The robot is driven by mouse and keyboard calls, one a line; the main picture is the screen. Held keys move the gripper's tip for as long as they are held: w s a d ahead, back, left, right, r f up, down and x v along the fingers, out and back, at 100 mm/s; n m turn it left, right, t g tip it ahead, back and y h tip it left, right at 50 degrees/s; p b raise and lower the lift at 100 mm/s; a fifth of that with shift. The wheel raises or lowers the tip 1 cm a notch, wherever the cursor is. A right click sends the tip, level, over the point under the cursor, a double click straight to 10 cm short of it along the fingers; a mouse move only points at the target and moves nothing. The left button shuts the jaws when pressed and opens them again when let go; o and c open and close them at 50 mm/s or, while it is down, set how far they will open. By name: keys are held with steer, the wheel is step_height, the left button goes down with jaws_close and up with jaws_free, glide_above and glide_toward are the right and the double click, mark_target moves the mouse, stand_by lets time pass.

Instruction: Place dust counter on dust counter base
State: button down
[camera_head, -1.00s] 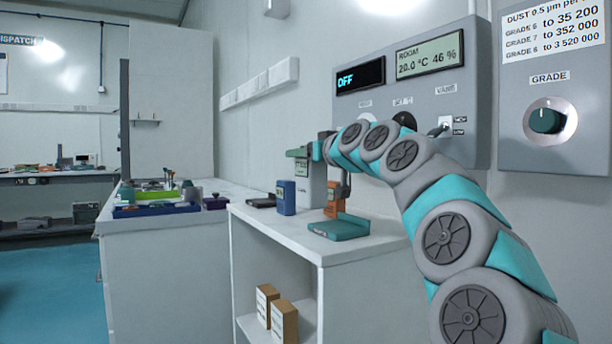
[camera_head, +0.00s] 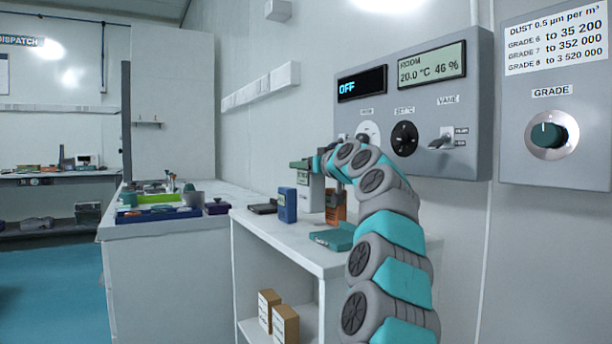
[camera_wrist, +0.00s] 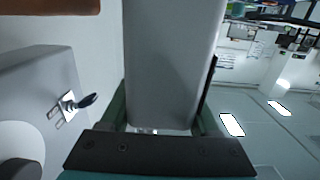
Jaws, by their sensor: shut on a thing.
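My gripper (camera_head: 306,168) is shut on a pale grey-white box, which I take to be the dust counter (camera_head: 312,197). In the wrist view the box (camera_wrist: 170,60) stands between the two green fingers of my gripper (camera_wrist: 160,122). In the head view it appears upright over the white shelf unit, behind the blue handheld device. I cannot tell whether its bottom touches the top. A flat black piece (camera_head: 263,208) and a flat teal slab (camera_head: 331,238) lie on the shelf unit. I cannot tell which one is the dust counter base.
The blue device (camera_head: 287,205) stands close in front of the box. An orange upright part (camera_head: 336,206) is just right of it. The wall panel (camera_head: 482,110) with knobs and a vane lever is close behind my arm. Small cartons (camera_head: 285,323) sit on the lower shelf.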

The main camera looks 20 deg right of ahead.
mark_target(306, 180)
steer(key=shift+w, duration=0.15)
steer(key=shift+f+b, duration=0.4)
steer(key=shift+f, duration=1.25)
steer(key=shift+f+b, duration=0.4)
